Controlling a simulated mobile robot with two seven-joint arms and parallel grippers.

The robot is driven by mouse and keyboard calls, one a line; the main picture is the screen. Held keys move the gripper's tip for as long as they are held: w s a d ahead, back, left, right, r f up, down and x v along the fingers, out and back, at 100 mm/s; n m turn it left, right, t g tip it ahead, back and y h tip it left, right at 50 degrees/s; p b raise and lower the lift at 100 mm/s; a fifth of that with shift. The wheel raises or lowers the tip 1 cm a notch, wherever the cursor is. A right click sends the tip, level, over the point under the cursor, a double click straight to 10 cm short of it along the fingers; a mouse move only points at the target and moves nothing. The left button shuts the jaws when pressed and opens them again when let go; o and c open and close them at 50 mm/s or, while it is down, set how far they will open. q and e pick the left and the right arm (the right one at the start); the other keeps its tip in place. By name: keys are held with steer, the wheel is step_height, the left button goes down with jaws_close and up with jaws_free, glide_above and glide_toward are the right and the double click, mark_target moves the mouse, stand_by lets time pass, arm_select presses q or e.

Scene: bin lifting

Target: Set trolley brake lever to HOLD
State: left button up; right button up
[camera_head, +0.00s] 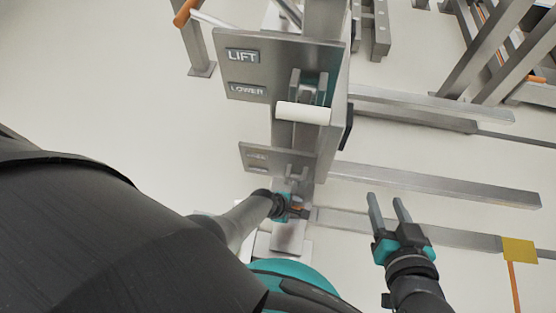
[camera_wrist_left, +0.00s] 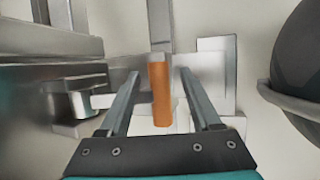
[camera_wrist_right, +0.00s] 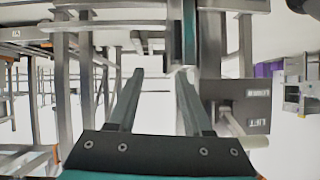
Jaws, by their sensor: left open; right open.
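An orange lever grip (camera_wrist_left: 160,92) stands between the two fingers of my left gripper in the left wrist view, with a gap on each side. In the head view a bit of the same orange shows beside my left gripper (camera_head: 290,207), low at the post, largely hidden by the gripper. My left gripper is open around the grip. A small lower plate (camera_head: 262,159) with two unreadable labels sits just above it. My right gripper (camera_head: 388,198) is open and empty, to the right of the post.
An upper plate (camera_head: 240,70) reads LIFT and LOWER, with a white bar handle (camera_head: 303,113) beside it. Metal rails (camera_head: 440,186) run right from the post. A yellow plate (camera_head: 519,250) is at far right. Pale floor at left is clear.

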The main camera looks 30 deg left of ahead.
arm_select(q)
steer(key=shift+s+a+r+p, duration=0.2)
steer(key=shift+s+r+p, duration=0.05)
steer(key=shift+r+p, duration=0.25)
arm_select(e)
steer(key=s+d+f+g+h+p, duration=0.2)
steer(key=s+d+g+h+p, duration=0.2)
steer(key=s+d+g, duration=0.3)
arm_select(q)
steer(key=p+v, duration=0.5)
steer(key=v, duration=0.6)
steer(key=shift+p, duration=0.35)
arm_select(e)
step_height(320, 180, down, 12)
steer(key=s+d+g, duration=0.1)
steer(key=s, duration=0.1)
steer(key=shift+s+d+g, duration=0.2)
steer(key=shift+s+g, duration=0.05)
steer(key=shift+g, duration=0.15)
arm_select(q)
steer(key=shift+s+a, duration=0.1)
steer(key=shift+s, duration=0.1)
arm_select(e)
steer(key=shift+s+f, duration=0.1)
